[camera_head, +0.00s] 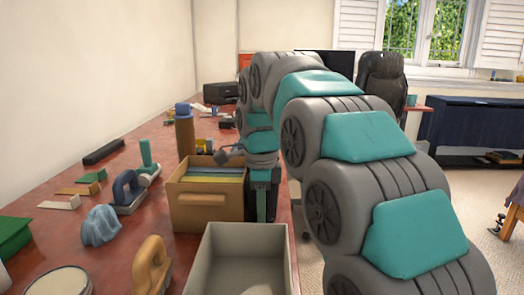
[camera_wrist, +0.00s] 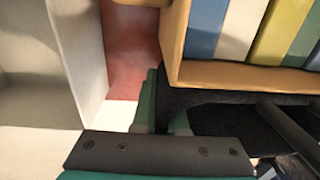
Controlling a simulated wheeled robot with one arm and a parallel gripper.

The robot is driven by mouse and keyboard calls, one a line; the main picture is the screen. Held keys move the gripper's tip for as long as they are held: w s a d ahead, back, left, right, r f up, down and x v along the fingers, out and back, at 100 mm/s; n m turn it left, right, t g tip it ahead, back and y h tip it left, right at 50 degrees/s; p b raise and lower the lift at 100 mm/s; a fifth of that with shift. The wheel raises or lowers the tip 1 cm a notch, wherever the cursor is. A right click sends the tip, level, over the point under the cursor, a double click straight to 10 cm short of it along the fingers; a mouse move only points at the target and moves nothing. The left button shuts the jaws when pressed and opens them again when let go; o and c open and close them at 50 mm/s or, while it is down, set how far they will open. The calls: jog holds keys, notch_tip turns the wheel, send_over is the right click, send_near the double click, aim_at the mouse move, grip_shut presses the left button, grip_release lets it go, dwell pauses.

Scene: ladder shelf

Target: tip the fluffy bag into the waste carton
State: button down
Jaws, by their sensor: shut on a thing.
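My gripper (camera_head: 262,200) points down by the right side of the tan file box. In the wrist view its green fingers (camera_wrist: 165,112) are shut on a dark, fuzzy bag (camera_wrist: 205,101). The bag's dark side also shows in the head view (camera_head: 250,207), against the box's right wall; most of it is hidden. A pale, open-topped carton (camera_head: 205,262), likely the waste carton, stands in front at the table's near right edge. Its pale wall also shows at left in the wrist view (camera_wrist: 78,50). The part of its floor that I see looks empty.
The tan box (camera_head: 207,208) holds several coloured folders and stands close behind the pale carton. A blue crumpled cloth (camera_head: 100,225), a wooden-handled tool (camera_head: 152,265) and a blue-handled tool (camera_head: 127,190) lie to the left. A brown bottle (camera_head: 185,135) stands behind the box.

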jog(key=shift+r, duration=0.55)
jog(key=shift+f, duration=0.5)
dwell(0.4)
jog(key=shift+f+b, duration=0.3)
jog(key=shift+f, duration=0.4)
jog(key=shift+f, duration=0.2)
jog(key=c, duration=0.9)
grip_release()
jog(key=shift+r, duration=0.1)
